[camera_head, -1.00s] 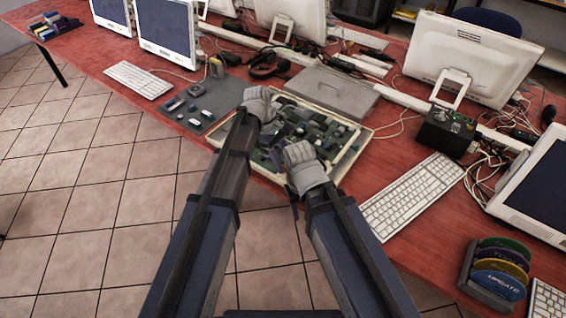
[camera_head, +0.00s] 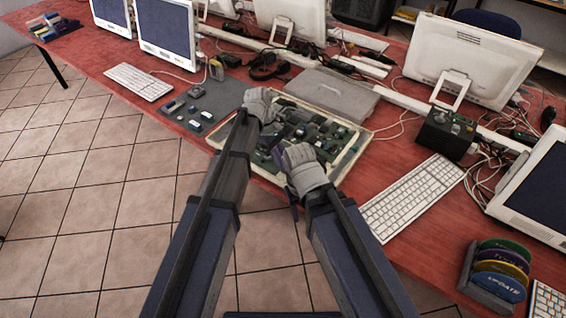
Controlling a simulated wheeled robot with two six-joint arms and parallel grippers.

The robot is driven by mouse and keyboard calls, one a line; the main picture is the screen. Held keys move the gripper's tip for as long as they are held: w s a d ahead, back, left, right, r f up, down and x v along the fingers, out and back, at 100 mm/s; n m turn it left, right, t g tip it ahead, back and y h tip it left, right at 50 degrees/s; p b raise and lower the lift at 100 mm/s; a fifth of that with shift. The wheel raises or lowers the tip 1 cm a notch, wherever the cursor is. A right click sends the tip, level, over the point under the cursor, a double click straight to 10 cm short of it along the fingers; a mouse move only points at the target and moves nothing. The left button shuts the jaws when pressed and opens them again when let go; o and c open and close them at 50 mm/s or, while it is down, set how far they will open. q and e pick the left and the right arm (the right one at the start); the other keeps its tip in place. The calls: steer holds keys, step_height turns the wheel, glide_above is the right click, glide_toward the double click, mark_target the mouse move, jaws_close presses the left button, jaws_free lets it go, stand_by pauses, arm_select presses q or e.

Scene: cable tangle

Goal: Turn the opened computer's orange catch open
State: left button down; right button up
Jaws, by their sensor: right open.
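The opened computer (camera_head: 357,146) lies on the red table as a shallow pale-rimmed case with a dark green board and several components inside. My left gripper (camera_head: 270,118) is over the case's left part; its fingers are mostly hidden behind its grey wrist, so I cannot tell whether it is open or shut. My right gripper (camera_head: 280,150) is open over the front middle of the case, its dark fingers close to the board. I cannot make out the orange catch; it may be hidden by the grippers or too small to see.
A grey lid (camera_head: 330,93) lies behind the case. A dark mat (camera_head: 215,108) with small parts is to its left. A white keyboard (camera_head: 412,198) is to the right, near a black box (camera_head: 445,134) with cables. A disc rack (camera_head: 497,270) stands at the front right.

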arm_select(q)
steer(key=shift+w+d+m+g+y, duration=0.1)
steer(key=shift+m+g+y, duration=0.25)
steer(key=shift+m, duration=0.95)
steer(key=shift+w+d+m+g+y, duration=0.1)
steer(key=shift+m+g+y, duration=0.2)
steer(key=shift+m, duration=1)
steer(key=c, duration=0.9)
jaws_free()
steer(key=shift+c, duration=0.2)
